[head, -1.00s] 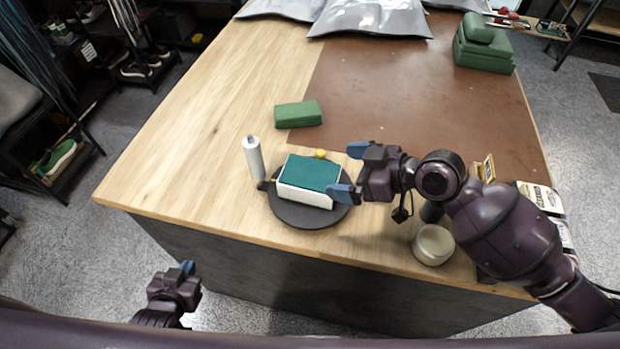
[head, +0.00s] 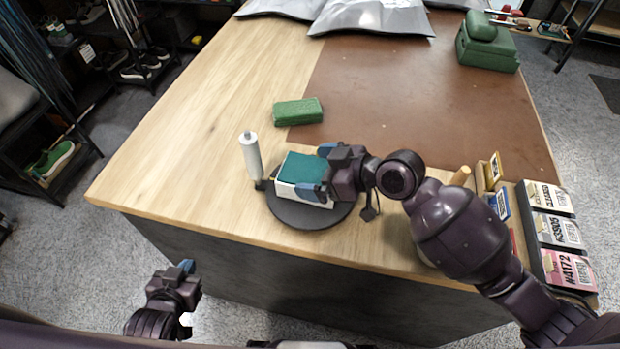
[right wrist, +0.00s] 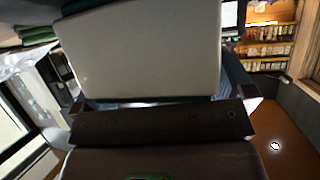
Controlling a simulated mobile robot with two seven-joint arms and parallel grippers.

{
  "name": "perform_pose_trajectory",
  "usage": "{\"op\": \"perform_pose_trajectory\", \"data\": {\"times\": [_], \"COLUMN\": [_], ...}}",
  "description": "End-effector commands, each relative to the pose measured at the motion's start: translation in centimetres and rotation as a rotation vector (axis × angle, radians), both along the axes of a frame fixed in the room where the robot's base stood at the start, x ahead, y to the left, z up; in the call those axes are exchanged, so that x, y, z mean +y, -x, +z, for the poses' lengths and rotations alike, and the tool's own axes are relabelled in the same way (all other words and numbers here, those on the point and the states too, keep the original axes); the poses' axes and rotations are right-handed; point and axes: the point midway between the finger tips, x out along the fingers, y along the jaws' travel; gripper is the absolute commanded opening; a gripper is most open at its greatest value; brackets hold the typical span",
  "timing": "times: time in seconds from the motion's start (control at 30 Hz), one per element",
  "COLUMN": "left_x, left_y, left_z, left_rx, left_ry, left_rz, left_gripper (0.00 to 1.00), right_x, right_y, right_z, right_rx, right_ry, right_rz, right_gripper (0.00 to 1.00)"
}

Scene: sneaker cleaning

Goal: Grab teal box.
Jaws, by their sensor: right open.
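The teal box (head: 302,167) has a teal top and white sides and lies on a dark round turntable (head: 309,216). My right gripper (head: 320,170) is open at the box's right end, with one blue finger on the far side and one on the near side. In the right wrist view the box's pale end face (right wrist: 140,50) fills the upper middle, close to the palm, between the fingers. Whether the fingers touch the box cannot be told. My left gripper (head: 186,268) hangs low, off the table's front; its jaw opening is unclear.
A white cylinder (head: 250,155) stands at the turntable's left edge. A green block (head: 298,111) lies behind. Green boxes (head: 487,50) stand at the far right, grey bags (head: 372,18) at the back. Labelled cards (head: 555,230) line the right edge. The table's left is clear.

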Motion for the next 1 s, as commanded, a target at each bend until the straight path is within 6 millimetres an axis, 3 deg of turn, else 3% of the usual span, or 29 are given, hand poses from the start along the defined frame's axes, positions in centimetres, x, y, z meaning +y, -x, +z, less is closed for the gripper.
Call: {"op": "perform_pose_trajectory", "data": {"times": [0.03,0.4,0.73,0.87,1.0], "left_x": [0.0,0.0,0.1,0.1,0.1], "left_y": [0.0,0.1,0.4,0.4,0.4], "left_z": [0.1,0.0,-0.2,-0.1,0.2], "left_rx": [-0.001,0.000,0.008,0.009,0.008], "left_ry": [0.000,0.000,0.000,0.000,0.000], "left_rz": [0.000,0.000,0.002,0.002,0.002], "left_gripper": [0.00,0.00,0.00,0.00,0.00], "right_x": [0.0,0.0,0.0,0.0,0.0], "right_y": [0.0,0.0,0.0,-0.1,-0.1], "right_z": [0.0,0.1,0.8,2.7,5.9], "right_rx": [0.000,-0.001,-0.002,-0.006,-0.010], "right_ry": [0.000,-0.001,-0.001,-0.002,0.000], "right_rz": [0.000,0.000,0.001,0.001,0.002], "right_gripper": [1.00,0.45,0.45,0.45,0.45]}}
